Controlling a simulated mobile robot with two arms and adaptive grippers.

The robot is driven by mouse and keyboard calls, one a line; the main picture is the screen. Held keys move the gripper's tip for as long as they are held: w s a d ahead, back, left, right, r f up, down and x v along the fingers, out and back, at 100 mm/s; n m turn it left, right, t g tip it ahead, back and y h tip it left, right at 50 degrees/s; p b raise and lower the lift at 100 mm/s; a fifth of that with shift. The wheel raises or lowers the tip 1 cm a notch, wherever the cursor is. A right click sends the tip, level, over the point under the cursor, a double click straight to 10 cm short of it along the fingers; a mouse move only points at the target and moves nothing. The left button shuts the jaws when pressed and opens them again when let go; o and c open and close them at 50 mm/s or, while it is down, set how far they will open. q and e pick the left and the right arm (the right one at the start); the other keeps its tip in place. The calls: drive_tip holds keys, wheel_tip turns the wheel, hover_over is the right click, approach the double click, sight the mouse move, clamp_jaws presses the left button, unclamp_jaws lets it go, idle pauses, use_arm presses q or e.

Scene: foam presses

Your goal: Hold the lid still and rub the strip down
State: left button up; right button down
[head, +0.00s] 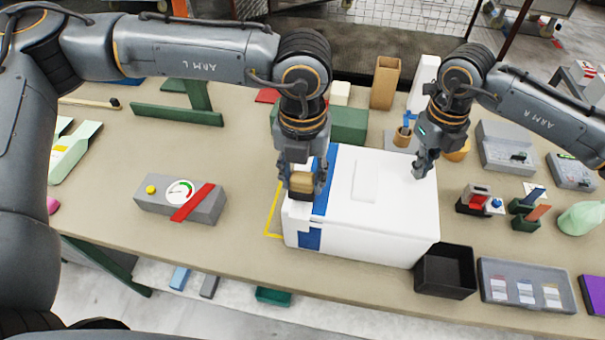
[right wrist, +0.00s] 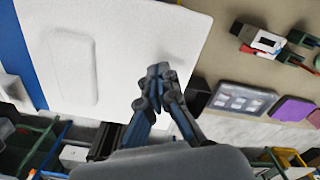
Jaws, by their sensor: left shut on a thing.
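The white box with its lid (head: 385,192) stands on the table; the lid also fills much of the right wrist view (right wrist: 110,50). A blue strip (head: 322,203) runs across the lid's left part and shows down the front face. My left gripper (head: 301,185) is shut on a tan block (head: 302,181) at the lid's left edge, beside the strip, hiding part of the lid. My right gripper (head: 422,168) is shut and empty, fingertips together at the lid's right part; the right wrist view shows them (right wrist: 158,72). I cannot tell whether they touch the lid.
A grey gauge box with a red bar (head: 185,200) lies left. A black bin (head: 445,270) and a grey tray (head: 526,308) stand at the front right. Small fixtures (head: 475,200) sit right of the box. Green blocks (head: 348,124) and a tan tube (head: 384,85) stand behind.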

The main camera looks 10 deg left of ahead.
drive_tip(key=shift+f, duration=0.7)
use_arm(q)
drive_tip(key=shift+s, duration=0.1)
use_arm(e)
drive_tip(key=shift+s+f, duration=0.2)
drive_tip(key=shift+f, duration=0.1)
idle(2.0)
use_arm(q)
drive_tip(key=shift+o, duration=1.1)
drive_tip(key=shift+c, duration=1.1)
drive_tip(key=shift+s, duration=1.5)
drive_tip(key=shift+f, duration=1.35)
